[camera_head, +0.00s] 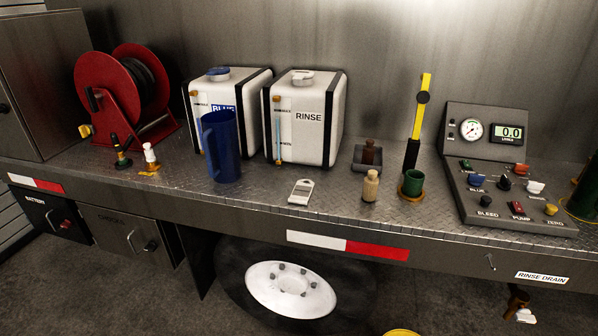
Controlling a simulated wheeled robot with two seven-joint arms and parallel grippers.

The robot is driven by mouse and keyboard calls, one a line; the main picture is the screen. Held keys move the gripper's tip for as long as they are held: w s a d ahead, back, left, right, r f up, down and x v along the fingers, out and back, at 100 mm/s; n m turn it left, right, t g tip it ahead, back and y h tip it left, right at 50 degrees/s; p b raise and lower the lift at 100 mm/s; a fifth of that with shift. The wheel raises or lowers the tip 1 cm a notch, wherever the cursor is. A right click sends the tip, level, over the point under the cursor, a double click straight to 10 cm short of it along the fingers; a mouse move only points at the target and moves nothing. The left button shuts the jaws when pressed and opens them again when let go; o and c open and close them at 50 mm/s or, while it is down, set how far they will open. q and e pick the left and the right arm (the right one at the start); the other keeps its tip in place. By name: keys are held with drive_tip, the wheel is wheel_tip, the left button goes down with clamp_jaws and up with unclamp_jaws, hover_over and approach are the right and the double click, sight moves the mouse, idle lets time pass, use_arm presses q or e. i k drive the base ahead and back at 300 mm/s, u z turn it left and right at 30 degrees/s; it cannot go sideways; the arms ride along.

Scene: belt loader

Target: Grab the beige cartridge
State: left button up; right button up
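A small beige cartridge (370,186) stands upright on the metal deck near its front edge, right of the middle of the view. It has a narrower neck on top. A dark brown cartridge-like piece (368,152) stands behind it in a grey tray. Neither of my grippers shows in the head view.
A blue jug (221,147), white handheld device (301,192) and two white tanks, one marked RINSE (310,138), stand to the left. A yellow-and-black upright tool (418,120) rises by the cup. A control panel (507,205) sits at right. The deck (330,207) beside the cartridge's left is clear.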

sight(371, 181)
drive_tip(key=u, duration=0.25)
drive_tip(key=i, duration=1)
drive_tip(key=z, duration=0.3)
